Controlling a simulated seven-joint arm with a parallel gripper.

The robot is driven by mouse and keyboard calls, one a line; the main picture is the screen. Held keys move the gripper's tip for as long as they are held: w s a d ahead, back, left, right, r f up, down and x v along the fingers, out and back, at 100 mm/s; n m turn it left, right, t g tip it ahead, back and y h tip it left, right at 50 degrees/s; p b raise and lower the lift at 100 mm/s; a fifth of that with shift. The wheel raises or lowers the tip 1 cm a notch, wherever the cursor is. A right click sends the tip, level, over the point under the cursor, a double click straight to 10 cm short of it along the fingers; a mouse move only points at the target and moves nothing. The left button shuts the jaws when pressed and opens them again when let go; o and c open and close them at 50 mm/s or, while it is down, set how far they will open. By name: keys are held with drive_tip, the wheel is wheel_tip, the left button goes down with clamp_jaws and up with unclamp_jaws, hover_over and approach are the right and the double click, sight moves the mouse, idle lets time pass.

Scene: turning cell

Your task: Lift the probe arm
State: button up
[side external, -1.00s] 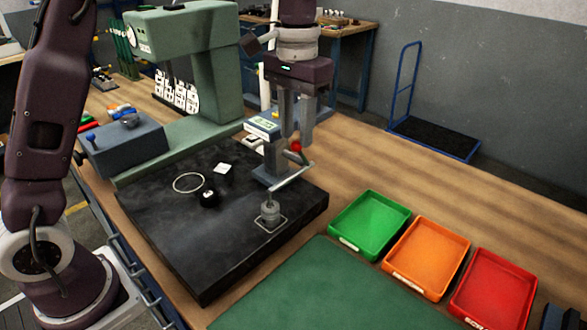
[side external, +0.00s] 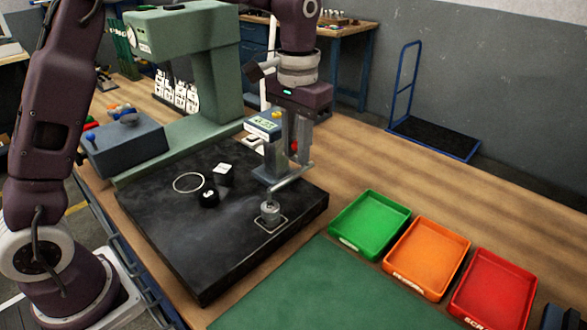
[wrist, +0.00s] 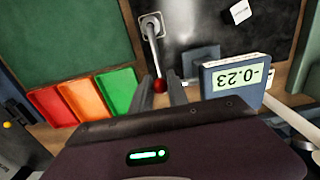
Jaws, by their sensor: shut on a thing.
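The probe arm (side external: 290,178) is a thin grey bar on the gauge stand. It slants down to a small metal cylinder (side external: 270,211) on the black plate (side external: 200,250); whether its tip touches the cylinder is too small to tell. The red knob (wrist: 160,86) of the arm sits between my fingertips in the wrist view. My gripper (side external: 294,150) points down beside the stand and is shut on this knob, which its fingers partly hide in the side view. The gauge display (wrist: 238,77) reads -0.23.
A white cube (side external: 223,175), a black round piece (side external: 208,198) and a pale ring (side external: 188,182) are on the plate. A green press (side external: 190,50) stands behind. Green (side external: 344,242), orange (side external: 400,282) and red (side external: 468,310) trays lie to the right.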

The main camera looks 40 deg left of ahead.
drive_tip(key=shift+w+r, duration=0.25)
drive_tip(key=shift+w, duration=0.45)
drive_tip(key=shift+w+r, duration=0.2)
drive_tip(key=shift+w, duration=0.5)
drive_tip(key=shift+w, duration=0.9)
